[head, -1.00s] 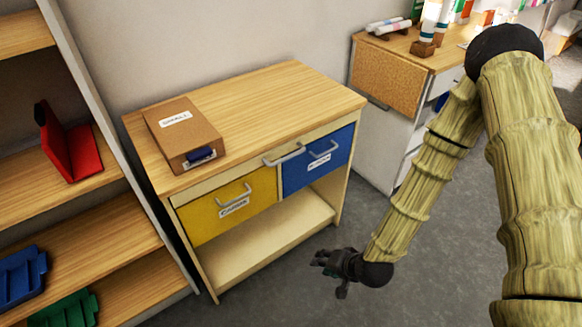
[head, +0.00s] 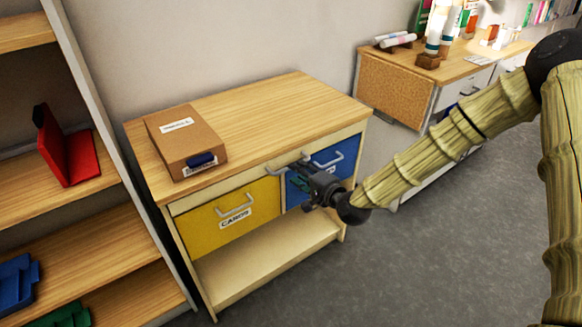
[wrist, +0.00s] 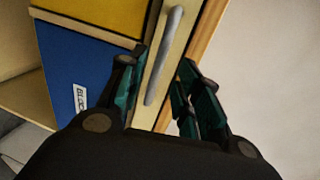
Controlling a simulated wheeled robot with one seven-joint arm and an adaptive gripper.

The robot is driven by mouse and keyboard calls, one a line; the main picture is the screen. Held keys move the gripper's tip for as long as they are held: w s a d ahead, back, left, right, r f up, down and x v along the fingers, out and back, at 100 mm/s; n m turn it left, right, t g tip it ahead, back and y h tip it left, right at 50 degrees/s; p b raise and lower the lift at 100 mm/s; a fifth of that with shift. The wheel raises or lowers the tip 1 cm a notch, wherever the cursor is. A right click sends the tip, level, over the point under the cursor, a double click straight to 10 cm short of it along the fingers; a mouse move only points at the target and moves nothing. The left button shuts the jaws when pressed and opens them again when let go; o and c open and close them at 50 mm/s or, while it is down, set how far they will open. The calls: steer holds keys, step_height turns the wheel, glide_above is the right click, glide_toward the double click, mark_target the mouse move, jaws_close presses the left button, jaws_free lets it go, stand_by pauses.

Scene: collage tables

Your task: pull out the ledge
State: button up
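The ledge (head: 240,184) is a thin cream strip just under the wooden tabletop, above the drawers, and it looks pushed in. Its grey bar handle (head: 280,167) is partly hidden by my gripper (head: 305,174) in the head view. In the wrist view the handle (wrist: 165,52) runs up the picture between the two fingers of my gripper (wrist: 162,66). The fingers are apart, one on either side of the handle's line, with visible gaps. I cannot tell how far the fingertips reach past the bar.
Below the ledge are a yellow drawer (head: 225,223) and a blue drawer (head: 345,150), each with its own handle. A cardboard box (head: 183,143) lies on the tabletop (head: 275,100). A shelf unit (head: 88,188) stands at left. Floor in front is clear.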

steer(key=shift+x, duration=2.7)
jaws_close()
